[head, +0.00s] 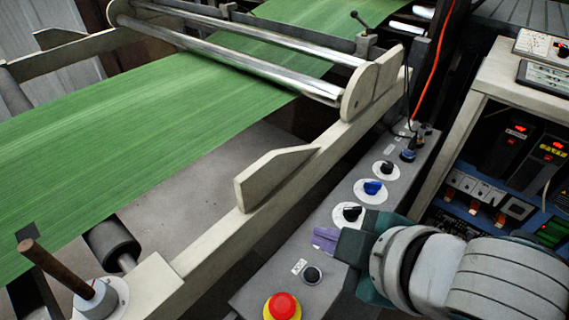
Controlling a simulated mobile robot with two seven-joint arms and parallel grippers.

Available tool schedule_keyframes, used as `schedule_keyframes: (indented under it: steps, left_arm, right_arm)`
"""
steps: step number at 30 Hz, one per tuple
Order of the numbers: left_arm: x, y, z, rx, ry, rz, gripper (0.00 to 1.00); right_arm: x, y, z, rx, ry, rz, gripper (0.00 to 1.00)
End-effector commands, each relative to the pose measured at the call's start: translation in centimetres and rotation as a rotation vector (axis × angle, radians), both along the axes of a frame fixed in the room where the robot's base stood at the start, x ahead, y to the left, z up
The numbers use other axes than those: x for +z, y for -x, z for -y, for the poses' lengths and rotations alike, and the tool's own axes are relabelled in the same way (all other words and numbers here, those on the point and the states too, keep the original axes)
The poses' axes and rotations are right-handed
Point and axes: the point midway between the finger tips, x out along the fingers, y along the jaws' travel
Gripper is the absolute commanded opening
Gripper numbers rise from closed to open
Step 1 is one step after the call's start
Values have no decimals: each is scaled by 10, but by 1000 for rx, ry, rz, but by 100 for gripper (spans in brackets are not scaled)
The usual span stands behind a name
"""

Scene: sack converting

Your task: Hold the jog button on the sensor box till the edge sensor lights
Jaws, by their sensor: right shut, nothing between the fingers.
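The grey sensor box (262,292) is a long panel running from the bottom centre up to the right in the head view. A black round push button (311,275) sits near its front end, beside a small white label; I cannot read whether it is the jog button. My right gripper (324,238) comes in from the right, its purple fingers shut and empty. The fingertips show just beyond the black button in the picture, apart from it; their height above the panel is unclear. I cannot pick out the edge sensor or a lit lamp on it. My left gripper is out of view.
A red emergency stop (282,306) stands close to the black button. Black and blue knobs (372,188) line the panel farther back. A green web (150,140) runs under steel rollers (250,68) at left. A cabinet (500,90) with red-lit displays stands right.

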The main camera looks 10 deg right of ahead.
Motion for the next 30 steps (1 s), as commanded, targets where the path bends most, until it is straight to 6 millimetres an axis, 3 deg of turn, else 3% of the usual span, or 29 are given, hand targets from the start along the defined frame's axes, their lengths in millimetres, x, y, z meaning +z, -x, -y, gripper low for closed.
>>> schedule_keyframes:
  steps: [15, 21, 30]
  left_arm:
    - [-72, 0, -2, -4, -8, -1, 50]
    - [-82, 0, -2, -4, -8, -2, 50]
    - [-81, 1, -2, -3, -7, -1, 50]
  right_arm:
    - [-68, 1, 0, 0, 0, -1, 0]
    - [-82, 0, 0, -1, -1, 0, 0]
    - [-83, 0, 0, -1, -1, 0, 0]
